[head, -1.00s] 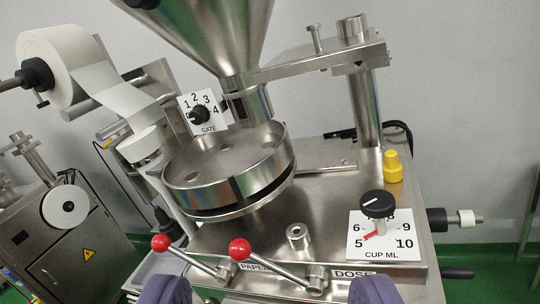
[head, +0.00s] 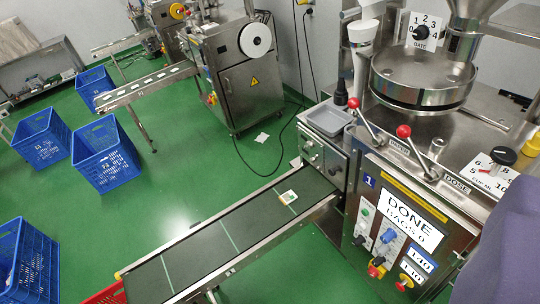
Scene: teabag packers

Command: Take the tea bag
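A small pale tea bag (head: 288,197) with a yellowish mark lies flat on the dark conveyor belt (head: 205,254), near the belt's upper end by the machine. Nothing touches it from above. A large purple part of my own arm or gripper (head: 505,252) fills the lower right corner, well to the right of the tea bag. Only this one part shows, and no pair of fingertips can be made out, so I cannot see whether the gripper is open.
The packing machine (head: 425,190) stands at the right, its screen reading DONE, BAGS 0. A grey tray (head: 328,119) sits on its left side. Blue crates (head: 105,155) stand on the green floor at left. A red crate edge (head: 108,294) shows below the belt's near end.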

